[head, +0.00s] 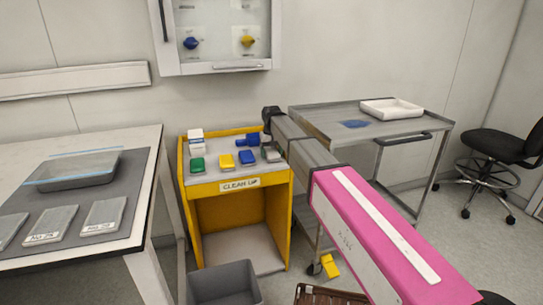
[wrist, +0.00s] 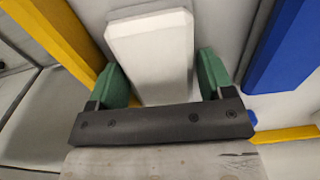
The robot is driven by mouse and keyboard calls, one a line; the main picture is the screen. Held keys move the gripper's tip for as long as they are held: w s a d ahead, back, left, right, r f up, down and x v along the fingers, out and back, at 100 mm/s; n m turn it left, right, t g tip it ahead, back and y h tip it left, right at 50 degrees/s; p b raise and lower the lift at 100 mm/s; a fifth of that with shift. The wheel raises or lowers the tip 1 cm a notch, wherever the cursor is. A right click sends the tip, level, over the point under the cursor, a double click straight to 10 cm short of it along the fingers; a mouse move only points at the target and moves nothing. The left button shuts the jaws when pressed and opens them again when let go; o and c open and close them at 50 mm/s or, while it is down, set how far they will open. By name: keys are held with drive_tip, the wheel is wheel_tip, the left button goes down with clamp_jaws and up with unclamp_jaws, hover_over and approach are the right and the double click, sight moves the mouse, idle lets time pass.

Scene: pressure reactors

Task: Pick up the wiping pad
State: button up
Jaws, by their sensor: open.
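In the wrist view, a pale white block (wrist: 150,55), which looks like the wiping pad, lies between the two green fingers of my gripper (wrist: 162,76). The fingers are open, one on each side of it, with narrow gaps. The gripper's dark crossbar hides the block's near end. In the head view, the pale block (head: 271,153) is at the right side of the yellow clean-up cart's top (head: 215,181). My dark wrist (head: 270,114) is above that side of the cart; the fingers are hard to make out there.
Blue (head: 246,157), yellow (head: 227,161) and green (head: 197,165) items lie left of the pale block; a blue item (wrist: 280,50) is close in the wrist view. The cart has raised yellow edges. A grey trolley (head: 325,125) stands right, a table (head: 150,150) left.

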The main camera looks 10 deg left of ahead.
sight(271, 151)
drive_tip(key=shift+f, duration=0.2)
drive_tip(key=c, duration=0.6)
drive_tip(key=shift+r, duration=0.1)
drive_tip(key=shift+r, duration=0.45)
wheel_tip(271, 151, up, 4)
drive_tip(key=shift+s+a+f, duration=0.15)
drive_tip(key=shift+f, duration=0.05)
drive_tip(key=s+a+r, duration=0.2)
drive_tip(key=a, duration=0.1)
drive_tip(key=s+a+r, duration=0.2)
drive_tip(key=a, duration=0.1)
drive_tip(key=s+a+r, duration=0.2)
drive_tip(key=s, duration=0.1)
drive_tip(key=shift+s+a+r, duration=0.1)
drive_tip(key=shift+a+r, duration=0.1)
drive_tip(key=shift+a, duration=0.2)
